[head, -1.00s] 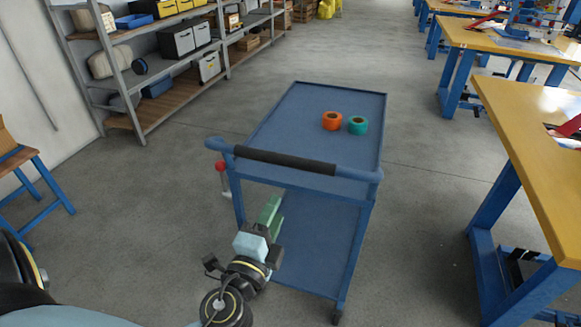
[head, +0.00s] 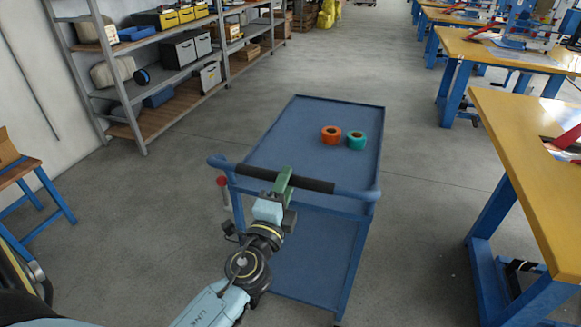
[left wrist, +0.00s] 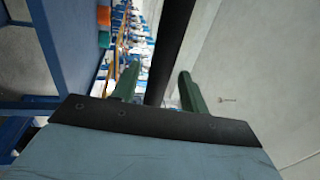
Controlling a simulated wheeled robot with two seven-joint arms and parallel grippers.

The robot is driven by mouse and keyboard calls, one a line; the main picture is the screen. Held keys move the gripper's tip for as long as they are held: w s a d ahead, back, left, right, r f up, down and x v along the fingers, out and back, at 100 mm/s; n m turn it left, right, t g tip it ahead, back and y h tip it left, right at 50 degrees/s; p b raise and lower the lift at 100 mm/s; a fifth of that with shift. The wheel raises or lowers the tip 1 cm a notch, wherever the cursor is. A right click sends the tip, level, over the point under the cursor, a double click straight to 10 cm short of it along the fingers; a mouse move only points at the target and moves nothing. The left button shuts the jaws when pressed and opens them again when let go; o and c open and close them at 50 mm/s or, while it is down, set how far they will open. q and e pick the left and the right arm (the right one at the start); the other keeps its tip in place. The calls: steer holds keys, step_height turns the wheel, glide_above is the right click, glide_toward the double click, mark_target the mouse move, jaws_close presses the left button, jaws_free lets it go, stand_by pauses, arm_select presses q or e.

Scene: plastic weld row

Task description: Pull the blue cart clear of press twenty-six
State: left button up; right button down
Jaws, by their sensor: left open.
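The blue cart (head: 285,130) stands on the floor in the middle of the head view, its dark-gripped push handle (head: 316,184) facing me. My left gripper (head: 284,178) is at the handle's dark grip, left of its middle. In the left wrist view the open green fingers (left wrist: 158,88) show one on each side of the dark handle bar (left wrist: 172,45). I cannot tell whether they touch it. A lever with a red knob (head: 222,181) is at the cart's near left corner. My right gripper is not in view. No press number is readable.
An orange roll (head: 331,135) and a teal roll (head: 356,140) lie on the cart's top. Yellow-topped benches (head: 530,125) with blue legs stand to the right, and a loaded grey shelf (head: 137,125) to the left. Open floor (head: 420,215) lies between the cart and the benches.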

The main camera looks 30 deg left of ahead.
arm_select(q)
steer(key=shift+p+x, duration=0.3)
steer(key=shift+x, duration=1.65)
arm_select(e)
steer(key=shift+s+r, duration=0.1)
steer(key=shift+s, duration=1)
arm_select(q)
steer(key=shift+c, duration=0.3)
jaws_close()
